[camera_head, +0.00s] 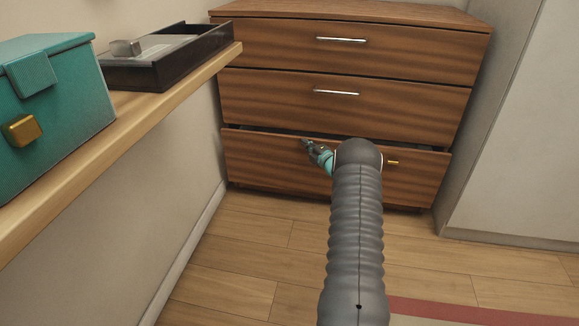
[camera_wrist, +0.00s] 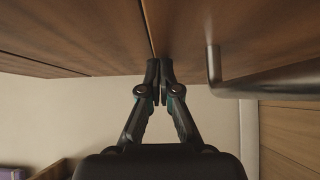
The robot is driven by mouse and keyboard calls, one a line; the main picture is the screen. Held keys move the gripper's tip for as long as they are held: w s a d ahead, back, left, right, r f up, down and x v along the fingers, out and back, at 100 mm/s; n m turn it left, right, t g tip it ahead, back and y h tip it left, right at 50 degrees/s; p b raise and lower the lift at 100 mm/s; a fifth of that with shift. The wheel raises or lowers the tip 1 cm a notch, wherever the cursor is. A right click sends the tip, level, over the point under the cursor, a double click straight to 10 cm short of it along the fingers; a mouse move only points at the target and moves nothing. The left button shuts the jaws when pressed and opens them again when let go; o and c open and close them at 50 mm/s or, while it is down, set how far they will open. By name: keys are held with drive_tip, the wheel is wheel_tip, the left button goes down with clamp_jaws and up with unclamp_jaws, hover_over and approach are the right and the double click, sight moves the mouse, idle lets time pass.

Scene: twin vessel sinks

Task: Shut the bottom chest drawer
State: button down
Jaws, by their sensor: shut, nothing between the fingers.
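The wooden chest (camera_head: 345,52) has three stacked drawers. Its bottom drawer (camera_head: 262,160) sits slightly out, with a dark gap along its top edge; the upper two look flush. A metal handle (camera_wrist: 265,82) is right of the tips.
A wooden shelf (camera_head: 125,108) runs along the left wall, bearing a teal box (camera_head: 60,100) and a black tray (camera_head: 175,62) with a metal item. A pale cabinet (camera_head: 520,150) stands at right. The wooden floor (camera_head: 240,250) is clear, with a striped rug (camera_head: 470,313) at the lower right.

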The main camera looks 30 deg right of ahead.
drive_tip(key=shift+w, duration=0.5)
drive_tip(key=shift+a, duration=0.2)
